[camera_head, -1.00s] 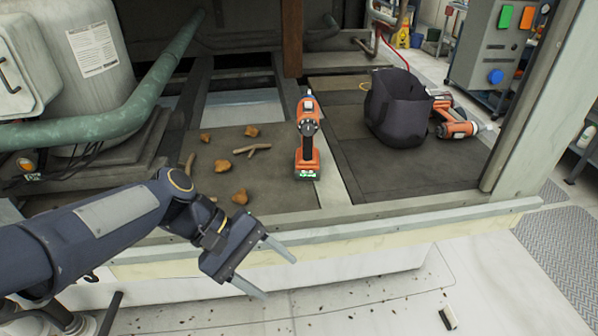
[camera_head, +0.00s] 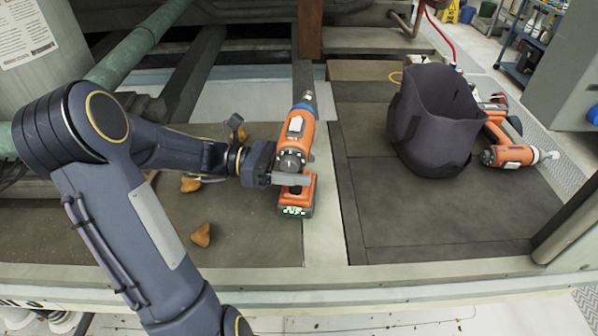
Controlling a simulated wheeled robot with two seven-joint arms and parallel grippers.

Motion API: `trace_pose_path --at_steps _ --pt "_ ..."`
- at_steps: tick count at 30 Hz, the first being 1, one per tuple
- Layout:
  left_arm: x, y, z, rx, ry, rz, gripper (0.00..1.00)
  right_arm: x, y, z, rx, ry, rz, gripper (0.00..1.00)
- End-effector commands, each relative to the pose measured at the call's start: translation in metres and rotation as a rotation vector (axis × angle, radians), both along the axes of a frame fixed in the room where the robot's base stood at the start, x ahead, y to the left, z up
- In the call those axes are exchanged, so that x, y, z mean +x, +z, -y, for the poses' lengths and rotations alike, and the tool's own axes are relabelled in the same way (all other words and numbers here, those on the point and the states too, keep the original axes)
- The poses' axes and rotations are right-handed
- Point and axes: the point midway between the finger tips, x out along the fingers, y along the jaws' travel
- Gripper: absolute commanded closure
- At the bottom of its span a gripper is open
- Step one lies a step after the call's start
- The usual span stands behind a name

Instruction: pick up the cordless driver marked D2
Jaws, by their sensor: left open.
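An orange cordless driver (camera_head: 297,138) with a blue tip stands on its battery base in the middle of the deck. A white label with green shows on the base, but I cannot read its mark surely. My left gripper (camera_head: 298,172) reaches in from the left at the driver's handle, just above the base. It is open, with one finger across the near side of the handle. The other finger is hidden, and I cannot tell whether either touches. My right gripper is not in view.
A dark open bag (camera_head: 435,135) stands right of the driver. Brown lumps (camera_head: 201,235) lie on the left panel, partly behind my arm. A green pipe (camera_head: 135,45) runs at the upper left. The panel in front of the bag is clear.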

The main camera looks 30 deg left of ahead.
Motion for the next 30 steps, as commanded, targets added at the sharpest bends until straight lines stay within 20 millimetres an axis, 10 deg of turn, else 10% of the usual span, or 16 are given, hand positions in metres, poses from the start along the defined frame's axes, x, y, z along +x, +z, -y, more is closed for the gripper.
trace_pose_path --at_steps 11,25,30 --pt "0.0051 0.0002 0.0137 0.001 0.001 0.001 0.38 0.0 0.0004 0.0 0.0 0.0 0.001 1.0" --pt "0.005 0.0002 0.0133 0.003 0.001 0.001 0.98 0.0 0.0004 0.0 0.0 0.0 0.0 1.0" --pt "0.005 0.0002 0.0132 0.003 0.002 0.001 1.0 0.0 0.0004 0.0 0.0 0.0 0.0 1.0"
